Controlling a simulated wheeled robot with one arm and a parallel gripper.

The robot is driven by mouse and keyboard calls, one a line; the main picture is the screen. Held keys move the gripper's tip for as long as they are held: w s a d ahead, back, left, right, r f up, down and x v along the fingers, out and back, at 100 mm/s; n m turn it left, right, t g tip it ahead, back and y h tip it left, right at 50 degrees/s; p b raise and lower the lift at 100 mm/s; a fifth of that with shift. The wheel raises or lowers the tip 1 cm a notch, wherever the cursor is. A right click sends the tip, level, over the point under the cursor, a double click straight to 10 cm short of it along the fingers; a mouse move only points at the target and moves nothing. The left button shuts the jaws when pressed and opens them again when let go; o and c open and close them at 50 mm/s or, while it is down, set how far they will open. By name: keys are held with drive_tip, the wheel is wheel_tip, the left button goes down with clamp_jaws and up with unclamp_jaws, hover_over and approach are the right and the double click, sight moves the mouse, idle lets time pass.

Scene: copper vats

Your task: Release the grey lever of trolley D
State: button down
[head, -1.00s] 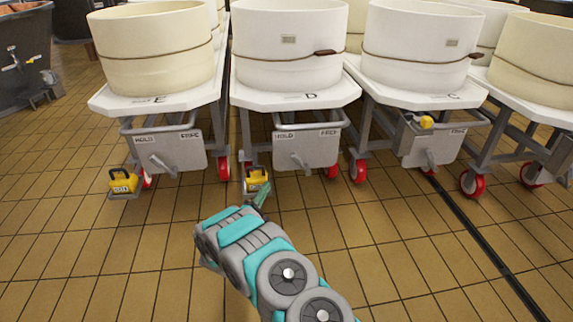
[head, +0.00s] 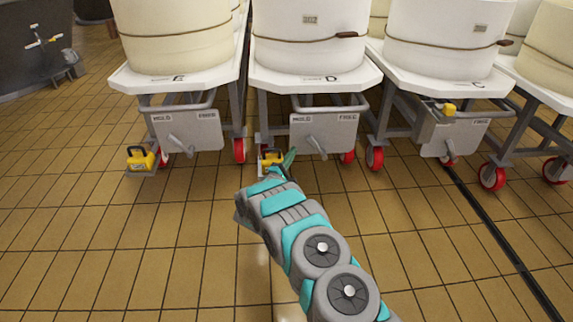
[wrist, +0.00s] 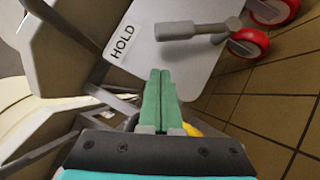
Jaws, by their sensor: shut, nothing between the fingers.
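Trolley D (head: 318,79) carries a white vat. Its grey front panel (head: 340,140) has a HOLD label at the left and a FREE label at the right. In the wrist view the lever (wrist: 190,31) shows beside the HOLD label (wrist: 123,42). My gripper (head: 291,155) is at the panel's lower left in the head view. In the wrist view its green fingers (wrist: 160,90) are closed together and empty, apart from the lever.
A yellow lock-like block (head: 272,157) sits low at trolley D's left wheel, close to my gripper. Trolley E (head: 180,78) stands left with a similar yellow block (head: 141,159). Trolley C (head: 440,82) stands right, a yellow block (head: 449,108) on its panel. The tiled floor in front is open.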

drive_tip(key=shift+w+d+r+b, duration=0.1)
drive_tip(key=shift+w+d+r, duration=0.2)
drive_tip(key=shift+d, duration=0.35)
drive_tip(key=shift+w+d+r+b, duration=0.1)
drive_tip(key=shift+w+d+r, duration=0.15)
drive_tip(key=shift+d, duration=0.45)
drive_tip(key=shift+w+d+r+b, duration=0.1)
drive_tip(key=shift+w+d+r, duration=0.2)
drive_tip(key=shift+d, duration=0.35)
drive_tip(key=shift+d+r+m+p, duration=0.3)
drive_tip(key=shift+r+m+p, duration=0.1)
drive_tip(key=shift+r+p, duration=0.1)
drive_tip(key=d+r+m+g+y+p, duration=0.3)
drive_tip(key=d+m+g+y+p, duration=0.1)
drive_tip(key=d+m+p, duration=0.5)
drive_tip(key=shift+d+g+y+p, duration=0.5)
drive_tip(key=shift+d+p, duration=0.8)
drive_tip(key=shift+d, duration=0.65)
